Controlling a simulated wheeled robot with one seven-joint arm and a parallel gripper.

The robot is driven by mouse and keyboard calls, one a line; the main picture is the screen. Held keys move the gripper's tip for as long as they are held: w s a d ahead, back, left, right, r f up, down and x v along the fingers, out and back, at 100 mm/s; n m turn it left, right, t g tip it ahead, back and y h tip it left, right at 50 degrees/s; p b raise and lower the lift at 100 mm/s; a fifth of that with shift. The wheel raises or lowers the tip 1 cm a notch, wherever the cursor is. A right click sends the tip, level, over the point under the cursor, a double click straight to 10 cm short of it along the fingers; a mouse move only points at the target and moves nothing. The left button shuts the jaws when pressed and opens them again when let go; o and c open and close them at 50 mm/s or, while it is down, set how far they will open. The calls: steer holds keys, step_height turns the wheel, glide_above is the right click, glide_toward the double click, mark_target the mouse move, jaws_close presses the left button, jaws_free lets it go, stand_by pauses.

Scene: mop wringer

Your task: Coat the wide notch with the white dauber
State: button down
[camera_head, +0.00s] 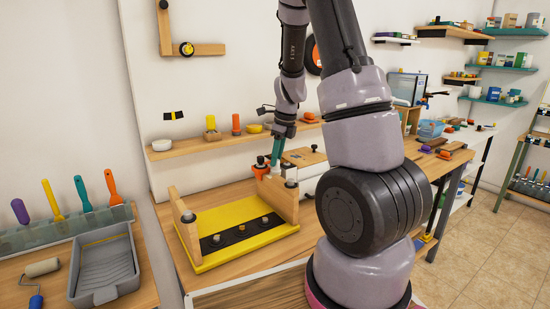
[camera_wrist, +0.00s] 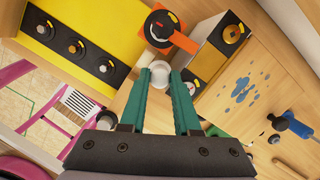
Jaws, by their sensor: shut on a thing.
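My gripper (camera_head: 276,152) reaches down over the right wooden end of a yellow wringer-like frame (camera_head: 208,222). In the wrist view its teal fingers (camera_wrist: 160,86) are shut on a small white rounded thing, which looks like the white dauber (camera_wrist: 158,70). The dauber is at the fingertips, above or against the pale wooden end panel (camera_head: 284,199); I cannot tell whether they touch. The yellow frame also shows in the wrist view (camera_wrist: 50,40). I cannot make out the wide notch; the fingers and dauber may hide it.
An orange part with a black knob (camera_wrist: 162,26) sits close beyond the fingertips. A black strip with several knobs (camera_head: 243,234) crosses the yellow board. A grey paint tray (camera_head: 105,265) and a roller (camera_head: 42,268) lie at left. A shelf (camera_head: 190,147) runs along the wall behind.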

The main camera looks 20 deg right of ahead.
steer(key=a, duration=0.2)
steer(key=s+a, duration=0.1)
steer(key=a, duration=0.2)
stand_by(0.5)
steer(key=shift+w+d, duration=0.25)
steer(key=shift+d, duration=1)
steer(key=shift+w+d, duration=0.25)
steer(key=shift+d, duration=1)
steer(key=shift+r, duration=0.1)
steer(key=shift+w+a+v, duration=0.15)
steer(key=shift+w+v, duration=0.05)
steer(key=shift+v, duration=0.9)
steer(key=shift+w+a+v, duration=0.15)
steer(key=shift+v, duration=1)
steer(key=shift+w+a+v, duration=0.15)
steer(key=shift+w+v, duration=0.05)
steer(key=shift+v, duration=0.9)
steer(key=shift+r, duration=0.15)
steer(key=shift+s, duration=0.1)
